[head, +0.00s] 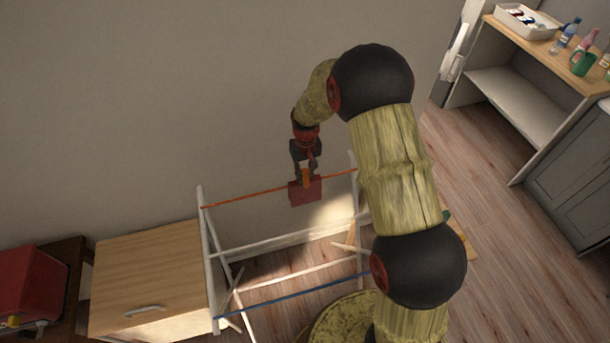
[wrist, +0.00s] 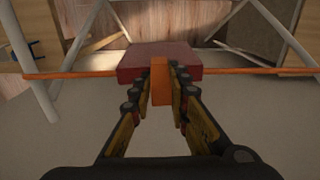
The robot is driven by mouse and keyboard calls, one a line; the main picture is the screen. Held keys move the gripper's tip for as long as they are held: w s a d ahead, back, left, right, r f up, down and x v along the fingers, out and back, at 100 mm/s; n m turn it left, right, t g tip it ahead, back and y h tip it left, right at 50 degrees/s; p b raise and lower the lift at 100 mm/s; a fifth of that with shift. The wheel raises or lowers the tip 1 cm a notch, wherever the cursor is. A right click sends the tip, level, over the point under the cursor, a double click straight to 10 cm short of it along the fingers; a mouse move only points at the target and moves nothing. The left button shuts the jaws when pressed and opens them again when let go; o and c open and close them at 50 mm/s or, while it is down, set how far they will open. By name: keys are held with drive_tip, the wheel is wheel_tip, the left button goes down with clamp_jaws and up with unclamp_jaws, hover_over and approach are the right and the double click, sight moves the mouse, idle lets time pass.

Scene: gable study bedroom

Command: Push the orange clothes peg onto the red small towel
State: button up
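The red small towel (head: 306,194) hangs folded over the orange rail of a drying rack; it also shows in the wrist view (wrist: 150,55). The orange clothes peg (wrist: 161,88) stands between my fingertips, its far end overlapping the towel's near edge at the rail. In the head view the peg (head: 306,175) shows just above the towel. My gripper (wrist: 161,80) points at the rail, its fingers closed in on both sides of the peg. How deep the peg sits over the towel and rail is hidden.
The white drying rack (head: 204,240) has an orange rail (head: 245,197) and a blue rail (head: 300,298). A wooden cabinet (head: 150,265) stands left of it, a plain wall behind. A shelf unit (head: 520,100) with bottles is far right. Wooden floor is open between.

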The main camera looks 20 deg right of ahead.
drive_tip(key=o, duration=0.4)
drive_tip(key=shift+s+f, duration=0.25)
drive_tip(key=shift+f, duration=0.35)
drive_tip(key=shift+r, duration=0.2)
drive_tip(key=r, duration=1.2)
drive_tip(key=shift+w+r, duration=0.1)
drive_tip(key=shift+w, duration=0.15)
wheel_tip(320, 180, up, 7)
drive_tip(key=p, duration=0.4)
drive_tip(key=shift+p, duration=0.35)
